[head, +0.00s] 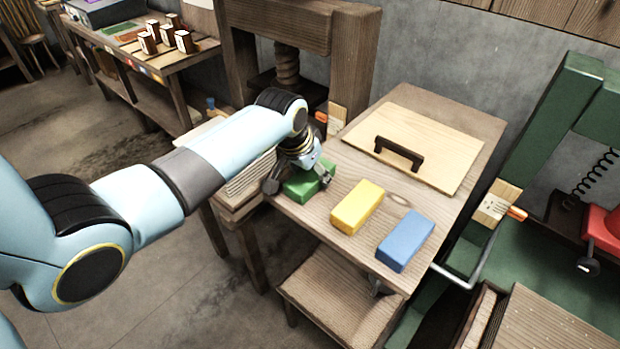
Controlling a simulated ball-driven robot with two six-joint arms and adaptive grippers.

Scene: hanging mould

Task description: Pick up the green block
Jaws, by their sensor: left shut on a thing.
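The green block (303,187) is at the left edge of the wooden table (320,223) in the head view. My left gripper (298,184) is over it from above, with a dark finger on each side, shut on the block. The gripper hides part of the block's top. I cannot tell whether the block touches the table or is slightly above it. My right gripper is not in view.
A yellow block (357,207) and a blue block (405,240) lie to the right on the table. Behind them is a pale board (440,150) with a dark handle (399,153). A wooden press (352,60) stands behind. Green machinery (545,120) is at the right.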

